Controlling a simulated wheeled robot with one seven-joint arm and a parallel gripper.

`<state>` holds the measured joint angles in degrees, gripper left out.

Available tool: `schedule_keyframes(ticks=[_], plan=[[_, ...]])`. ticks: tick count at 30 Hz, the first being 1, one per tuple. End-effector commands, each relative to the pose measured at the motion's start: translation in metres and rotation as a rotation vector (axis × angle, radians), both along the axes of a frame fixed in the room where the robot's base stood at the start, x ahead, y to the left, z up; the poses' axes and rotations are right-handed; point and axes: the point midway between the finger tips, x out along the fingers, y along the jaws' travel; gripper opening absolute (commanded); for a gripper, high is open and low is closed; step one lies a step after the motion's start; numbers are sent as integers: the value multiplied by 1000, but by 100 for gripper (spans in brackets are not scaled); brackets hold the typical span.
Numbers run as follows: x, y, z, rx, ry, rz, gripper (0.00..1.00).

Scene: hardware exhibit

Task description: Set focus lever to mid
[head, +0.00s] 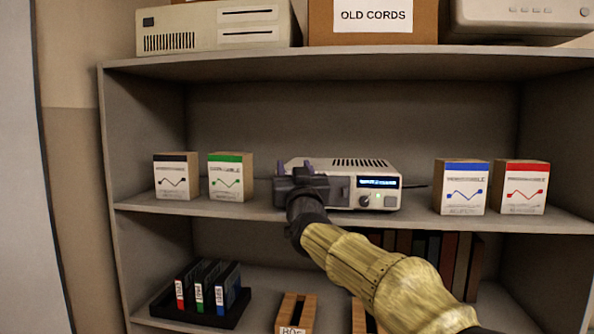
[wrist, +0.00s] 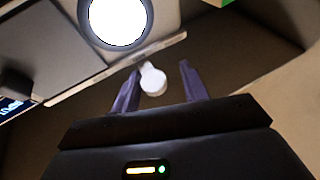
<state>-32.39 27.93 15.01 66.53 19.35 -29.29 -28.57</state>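The grey-white projector (head: 375,172) stands on the middle shelf, with a lit blue display, a knob and a green light on its front. In the wrist view its round lens (wrist: 117,20) glows white. A white rounded lever (wrist: 152,78), likely the focus lever, sticks out below the lens at the device's pale edge. My gripper (head: 295,167) is in front of the projector's left part and hides it in the head view. In the wrist view my gripper (wrist: 160,66) is open, with its purple fingers on either side of the lever and gaps showing. The lever's setting cannot be read.
Two boxes, black-topped (head: 177,177) and green-topped (head: 230,177), stand left of the projector. Blue-topped (head: 460,188) and red-topped (head: 521,188) boxes stand right. The upper shelf board (head: 330,66) is overhead. A black tray (head: 200,312) with labelled cartridges sits below.

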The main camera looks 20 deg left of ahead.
Motion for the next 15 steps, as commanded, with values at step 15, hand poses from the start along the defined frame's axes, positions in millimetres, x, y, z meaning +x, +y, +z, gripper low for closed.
schedule_keyframes(ticks=[15], plan=[[-23, -17, -17, -2, -2, -4, 44]])
